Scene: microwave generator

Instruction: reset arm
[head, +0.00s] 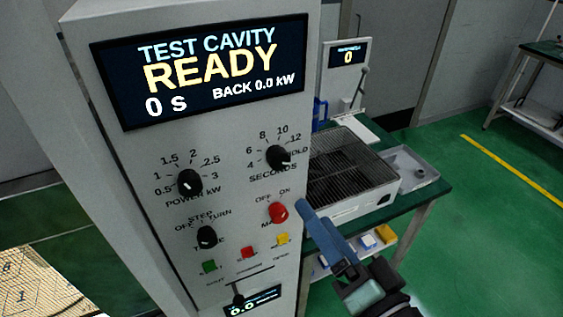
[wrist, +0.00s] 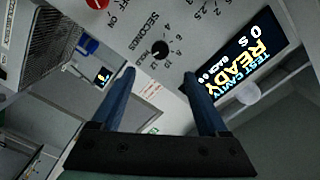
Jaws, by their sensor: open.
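My gripper (head: 308,206) is in front of the lower right part of a light grey control panel (head: 225,150) in the head view, close to the red knob (head: 278,212). In the wrist view my gripper (wrist: 158,76) shows two blue fingers spread apart with nothing between them. The panel's display (head: 205,68) reads "TEST CAVITY READY", "0 S" and "BACK 0.0 kW". It also shows in the wrist view (wrist: 240,62), turned around. Whether a finger touches the panel cannot be told.
Black knobs for power (head: 190,182) and seconds (head: 278,157) stick out from the panel. Behind my arm, a green-topped bench (head: 432,192) holds a wire-topped box (head: 352,178) and a small meter (head: 346,70). Open green floor (head: 490,240) lies at the right.

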